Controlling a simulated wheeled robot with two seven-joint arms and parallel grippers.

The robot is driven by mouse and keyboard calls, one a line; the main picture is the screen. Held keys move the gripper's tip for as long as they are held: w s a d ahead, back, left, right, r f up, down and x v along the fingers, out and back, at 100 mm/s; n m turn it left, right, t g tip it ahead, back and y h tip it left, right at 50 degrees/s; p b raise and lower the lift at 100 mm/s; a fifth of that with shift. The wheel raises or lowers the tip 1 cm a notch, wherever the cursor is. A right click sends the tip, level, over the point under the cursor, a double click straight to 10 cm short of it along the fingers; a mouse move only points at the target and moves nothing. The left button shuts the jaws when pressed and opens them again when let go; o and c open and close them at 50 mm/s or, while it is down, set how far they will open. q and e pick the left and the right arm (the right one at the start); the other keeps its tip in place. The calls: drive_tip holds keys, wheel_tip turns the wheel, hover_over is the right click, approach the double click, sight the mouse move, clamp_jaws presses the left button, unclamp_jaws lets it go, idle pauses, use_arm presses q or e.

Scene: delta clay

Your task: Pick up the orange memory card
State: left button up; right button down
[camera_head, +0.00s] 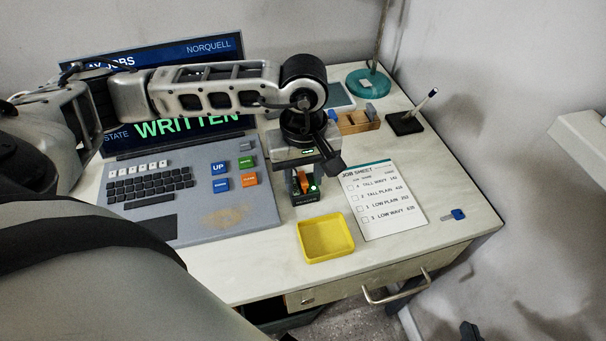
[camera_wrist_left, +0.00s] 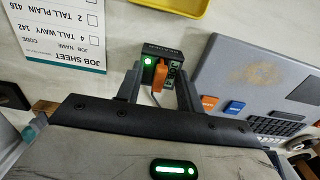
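The orange memory card (camera_wrist_left: 160,74) stands in a small dark reader (camera_wrist_left: 150,50) with a lit green light. In the head view the orange card (camera_head: 302,181) shows partly, below my gripper, in the reader (camera_head: 306,199). My left gripper (camera_head: 303,177) points down over the reader. In the left wrist view its two fingers (camera_wrist_left: 158,84) are apart, one on each side of the card, with visible gaps; it holds nothing. My right gripper is not in view.
A yellow tray (camera_head: 326,255) stands in front of the reader. A job sheet (camera_head: 383,205) lies to the right, and a blue key-like piece (camera_head: 453,215) near the desk's right edge. A grey keyboard console (camera_head: 190,215) is to the left. A wooden holder (camera_head: 358,124) and pen stand (camera_head: 405,125) are behind.

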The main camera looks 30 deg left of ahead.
use_arm(q)
clamp_jaws()
drive_tip(key=shift+r, duration=0.15)
